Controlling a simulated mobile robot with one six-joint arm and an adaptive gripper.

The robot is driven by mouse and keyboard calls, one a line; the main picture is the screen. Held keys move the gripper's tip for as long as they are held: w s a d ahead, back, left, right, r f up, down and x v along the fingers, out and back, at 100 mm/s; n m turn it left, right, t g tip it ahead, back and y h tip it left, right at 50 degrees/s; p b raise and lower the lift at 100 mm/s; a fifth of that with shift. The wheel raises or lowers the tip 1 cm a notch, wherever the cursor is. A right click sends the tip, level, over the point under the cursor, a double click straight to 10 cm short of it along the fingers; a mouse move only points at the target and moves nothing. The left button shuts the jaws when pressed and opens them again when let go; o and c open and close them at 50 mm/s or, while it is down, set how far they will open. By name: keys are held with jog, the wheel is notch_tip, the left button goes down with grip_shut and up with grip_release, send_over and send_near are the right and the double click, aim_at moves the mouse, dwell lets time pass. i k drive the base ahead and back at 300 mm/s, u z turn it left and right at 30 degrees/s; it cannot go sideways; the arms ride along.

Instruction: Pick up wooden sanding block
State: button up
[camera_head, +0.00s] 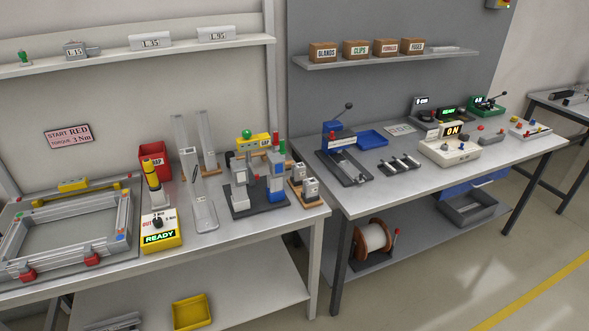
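I cannot make out a thing that is clearly a wooden sanding block in the head view. Small wood-coloured pieces (308,199) sit under grey metal parts near the right end of the left bench (240,238). They look like bases, and I cannot tell whether any is a loose block. My gripper is not in view.
The left bench holds a grey frame (127,210), a yellow READY box (160,240), a red bin (154,156) and metal fixtures (240,190). The right bench (400,190) carries a blue tray (371,139) and a lit ON box (450,153). Brown labelled boxes (355,50) stand on a shelf.

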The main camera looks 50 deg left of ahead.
aim_at(288, 163)
jog(key=z, duration=0.05)
jog(key=k, duration=1.6)
jog(key=u, duration=1.55)
jog(key=i, duration=1)
jog(key=z, duration=0.05)
